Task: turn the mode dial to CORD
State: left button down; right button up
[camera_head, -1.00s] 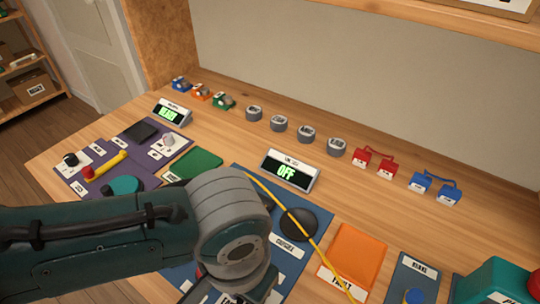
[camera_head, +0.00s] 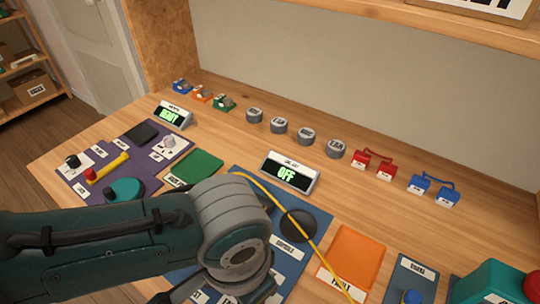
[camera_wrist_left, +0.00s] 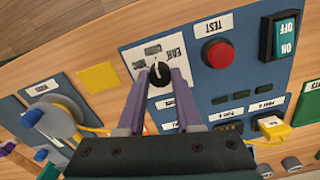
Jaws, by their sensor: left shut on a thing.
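A small black dial knob (camera_wrist_left: 158,73) with a white pointer mark sits on a white plate (camera_wrist_left: 139,57) on the blue panel (camera_wrist_left: 200,75). In the head view my left arm hides the dial and the gripper's fingertips. The display (camera_head: 290,172) behind the blue panel reads OFF. My right gripper is not in view.
Near the dial are a red TEST button (camera_wrist_left: 217,52) and a green ON/OFF rocker (camera_wrist_left: 285,35). A yellow cable (camera_head: 285,215) crosses the blue panel. A purple panel (camera_head: 140,170) lies left, an orange tray (camera_head: 355,258) right. Grey cylinders and coloured plugs line the back.

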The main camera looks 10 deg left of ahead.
pick_arm(q)
jog(key=c, duration=0.6)
grip_release()
jog(key=shift+r+p, duration=1.75)
jog(key=shift+r, duration=3.25)
